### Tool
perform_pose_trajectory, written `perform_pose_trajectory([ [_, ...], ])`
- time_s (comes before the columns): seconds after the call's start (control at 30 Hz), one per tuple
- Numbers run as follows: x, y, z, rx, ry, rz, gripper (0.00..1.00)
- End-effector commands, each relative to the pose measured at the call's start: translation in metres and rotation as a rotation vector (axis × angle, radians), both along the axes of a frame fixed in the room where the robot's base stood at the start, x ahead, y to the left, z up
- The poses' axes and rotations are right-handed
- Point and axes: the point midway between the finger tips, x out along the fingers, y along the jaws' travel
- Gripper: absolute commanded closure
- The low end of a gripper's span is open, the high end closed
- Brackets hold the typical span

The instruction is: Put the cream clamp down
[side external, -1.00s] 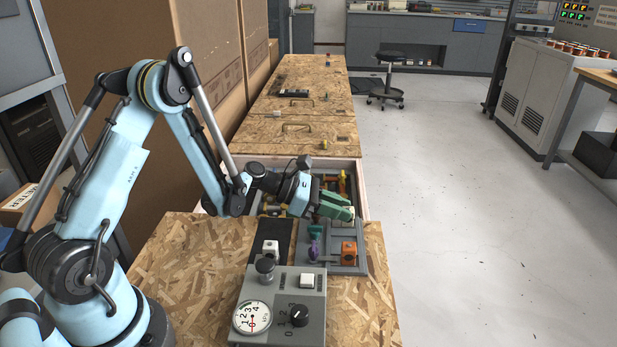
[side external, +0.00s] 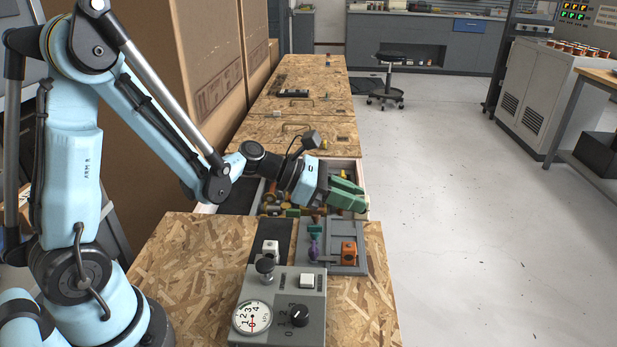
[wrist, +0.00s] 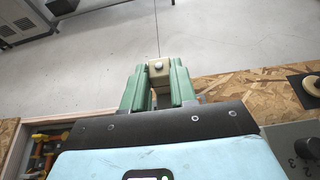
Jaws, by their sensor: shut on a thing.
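My gripper (side external: 350,194) has green fingers and reaches over the right side of the open drawer. In the wrist view its two fingers (wrist: 157,88) are shut on the cream clamp (wrist: 159,70), a tan block with a round bolt head between the fingertips. In the side view the clamp is mostly hidden by the fingers. Past it, the wrist view shows bare floor.
A grey tray (side external: 333,264) holds an orange block (side external: 348,252), a purple piece (side external: 314,250) and a teal piece (side external: 315,229). Yellow and dark parts lie in the drawer (wrist: 19,152).

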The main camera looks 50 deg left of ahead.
Motion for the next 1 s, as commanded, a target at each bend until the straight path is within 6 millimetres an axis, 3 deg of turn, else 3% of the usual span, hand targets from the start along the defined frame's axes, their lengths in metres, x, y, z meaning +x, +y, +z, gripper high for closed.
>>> perform_pose_trajectory([
  [0.2,-0.014,-0.024,0.017,-0.001,0.001,-0.002,1.0],
  [0.47,-0.02,-0.034,0.027,-0.001,0.001,0.006,1.0],
  [0.67,-0.014,-0.02,0.048,0.003,0.005,0.07,1.0],
  [1.0,-0.012,0.025,0.115,0.006,0.013,0.267,1.0],
])
